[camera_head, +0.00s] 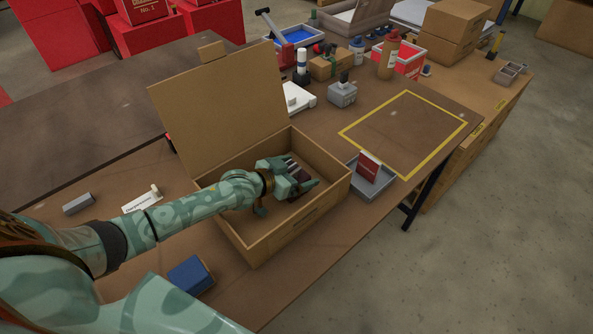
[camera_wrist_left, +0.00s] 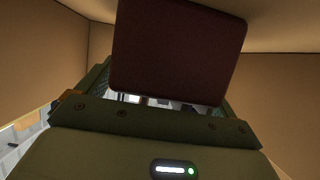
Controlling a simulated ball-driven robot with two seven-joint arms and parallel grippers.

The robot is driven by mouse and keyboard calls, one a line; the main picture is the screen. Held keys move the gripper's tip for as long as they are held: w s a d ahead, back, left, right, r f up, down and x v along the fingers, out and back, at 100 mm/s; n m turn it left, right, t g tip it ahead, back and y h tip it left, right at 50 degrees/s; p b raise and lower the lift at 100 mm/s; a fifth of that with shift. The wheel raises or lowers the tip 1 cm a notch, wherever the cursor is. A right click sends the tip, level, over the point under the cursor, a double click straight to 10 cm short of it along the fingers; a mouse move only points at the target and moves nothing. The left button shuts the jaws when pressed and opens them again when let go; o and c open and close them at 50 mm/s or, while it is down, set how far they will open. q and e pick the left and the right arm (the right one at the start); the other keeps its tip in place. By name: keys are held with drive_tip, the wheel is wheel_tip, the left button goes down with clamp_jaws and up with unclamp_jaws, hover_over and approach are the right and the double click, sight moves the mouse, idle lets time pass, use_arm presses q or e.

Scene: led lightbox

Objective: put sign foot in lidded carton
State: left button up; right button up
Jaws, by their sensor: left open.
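The lidded carton (camera_head: 262,246) is a brown box with its lid (camera_head: 225,105) raised at the back left. My left gripper (camera_head: 306,184) reaches over the near left wall and is inside the carton, jaws open. A dark maroon block (camera_head: 298,172) shows by its fingers. In the left wrist view this block (camera_wrist_left: 178,50) fills the space in front of the palm, with the carton's walls around it. It may be the sign foot; I cannot tell for sure. Whether it touches the fingers or the carton floor is hidden. My right gripper is not in view.
A grey tray (camera_head: 381,190) with a red card (camera_head: 368,167) stands right of the carton. A yellow-outlined area (camera_head: 405,130) on the table is clear. A blue block (camera_head: 190,275) lies at front left. A grey block (camera_head: 78,204) lies at left. Several containers crowd the back.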

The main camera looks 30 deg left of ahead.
use_arm(q)
drive_tip(key=shift+r, duration=0.15)
drive_tip(key=p+v, duration=0.5)
drive_tip(key=v, duration=0.1)
drive_tip(key=shift+s+a+r+p, duration=0.1)
drive_tip(key=shift+a+r+p, duration=0.05)
drive_tip(key=shift+r+p, duration=0.2)
drive_tip(key=shift+s+a+p, duration=0.15)
drive_tip(key=shift+s+p, duration=0.2)
drive_tip(key=shift+s, duration=0.1)
drive_tip(key=shift+f, duration=0.1)
